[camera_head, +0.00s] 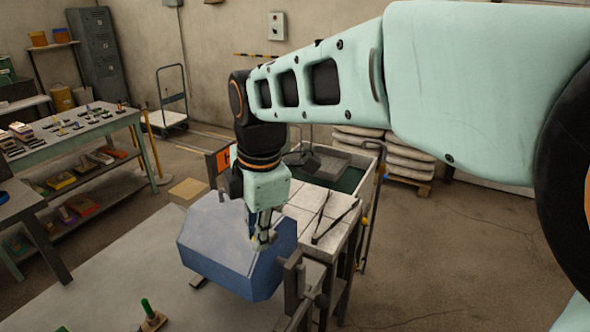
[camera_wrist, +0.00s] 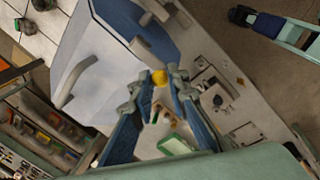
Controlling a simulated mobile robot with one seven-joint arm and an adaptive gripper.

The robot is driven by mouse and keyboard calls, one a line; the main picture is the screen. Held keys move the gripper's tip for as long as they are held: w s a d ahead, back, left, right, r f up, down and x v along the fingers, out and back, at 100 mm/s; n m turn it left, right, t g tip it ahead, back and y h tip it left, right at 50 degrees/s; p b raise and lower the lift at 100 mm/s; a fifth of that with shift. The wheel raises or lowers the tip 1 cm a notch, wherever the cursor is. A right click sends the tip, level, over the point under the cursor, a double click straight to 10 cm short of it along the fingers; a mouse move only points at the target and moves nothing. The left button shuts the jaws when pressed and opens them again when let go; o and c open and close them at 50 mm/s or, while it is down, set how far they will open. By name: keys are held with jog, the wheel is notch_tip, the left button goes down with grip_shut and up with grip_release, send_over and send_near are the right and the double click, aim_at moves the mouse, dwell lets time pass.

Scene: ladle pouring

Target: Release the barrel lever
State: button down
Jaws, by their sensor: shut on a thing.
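The blue faceted barrel (camera_head: 215,250) sits beside the tiled bench in the head view. It also fills the upper part of the wrist view (camera_wrist: 128,22), next to a pale face with a bar handle (camera_wrist: 76,80). My gripper (camera_head: 262,236) points down at the barrel's right part. In the wrist view, my gripper's fingertips (camera_wrist: 158,86) are closed in around the barrel lever's yellow knob (camera_wrist: 158,77). The rest of the lever is mostly hidden by the fingers, so I cannot tell its angle.
Dark tongs (camera_head: 335,220) lie on the tiled bench (camera_head: 300,205) just right of my gripper. A green-handled tool (camera_head: 149,311) stands on the grey tabletop (camera_head: 95,285) in front. A cardboard box (camera_head: 188,191) is behind the barrel. Open floor lies to the right.

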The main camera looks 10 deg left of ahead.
jog(key=c, duration=1.8)
grip_release()
jog(key=shift+c, duration=0.2)
notch_tip(320, 180, up, 10)
